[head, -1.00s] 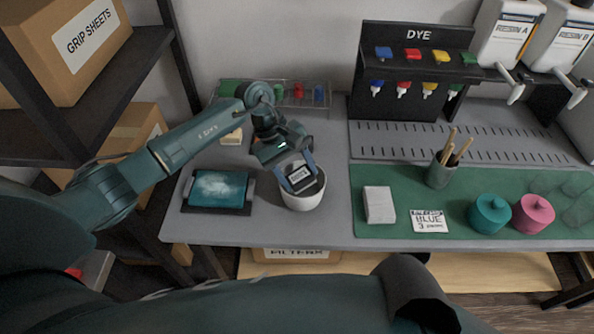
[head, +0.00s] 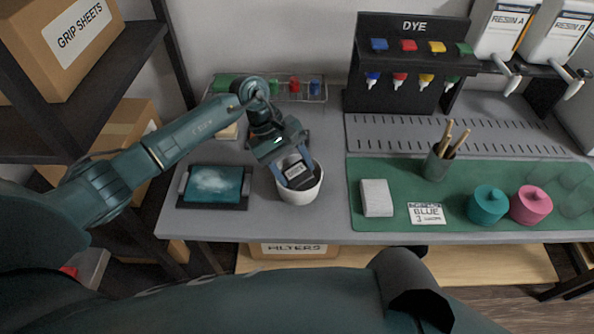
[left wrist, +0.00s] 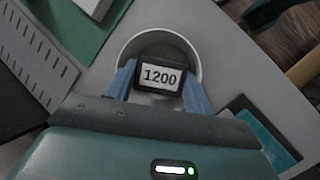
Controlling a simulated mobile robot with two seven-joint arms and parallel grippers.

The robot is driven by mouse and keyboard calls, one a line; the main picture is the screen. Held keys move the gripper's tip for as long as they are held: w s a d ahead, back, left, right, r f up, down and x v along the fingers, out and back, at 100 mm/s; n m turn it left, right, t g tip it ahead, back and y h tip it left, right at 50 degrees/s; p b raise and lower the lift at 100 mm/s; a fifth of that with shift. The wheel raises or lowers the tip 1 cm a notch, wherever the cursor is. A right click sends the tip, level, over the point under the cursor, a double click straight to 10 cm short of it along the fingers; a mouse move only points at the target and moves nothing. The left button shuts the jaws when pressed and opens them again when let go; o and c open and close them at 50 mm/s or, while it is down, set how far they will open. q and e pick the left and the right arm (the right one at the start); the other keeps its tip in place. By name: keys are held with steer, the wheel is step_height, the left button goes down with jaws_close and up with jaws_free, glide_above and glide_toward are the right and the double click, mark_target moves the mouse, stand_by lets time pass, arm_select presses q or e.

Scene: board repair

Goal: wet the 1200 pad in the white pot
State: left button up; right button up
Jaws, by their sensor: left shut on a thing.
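The white pot (head: 301,190) stands on the grey bench, right of the board in its dark holder. My left gripper (head: 296,174) is over the pot, pointing down, with its blue fingers shut on the 1200 pad (head: 297,171). In the left wrist view the pad (left wrist: 160,77) shows its 1200 label between the fingertips (left wrist: 160,85), inside the outline of the pot's rim (left wrist: 143,35). The pad's lower part is at or inside the pot's mouth; the water and the pad's underside are hidden. The right gripper is not identifiable in view.
The teal board (head: 214,184) lies to the left of the pot. A wire rack (head: 300,90) with coloured items stands behind.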

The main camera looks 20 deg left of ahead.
mark_target(293, 169)
arm_select(q)
steer(key=shift+r+p, duration=0.9)
steer(key=shift+r, duration=2.25)
step_height(293, 169, up, 4)
steer(key=shift+p, duration=0.55)
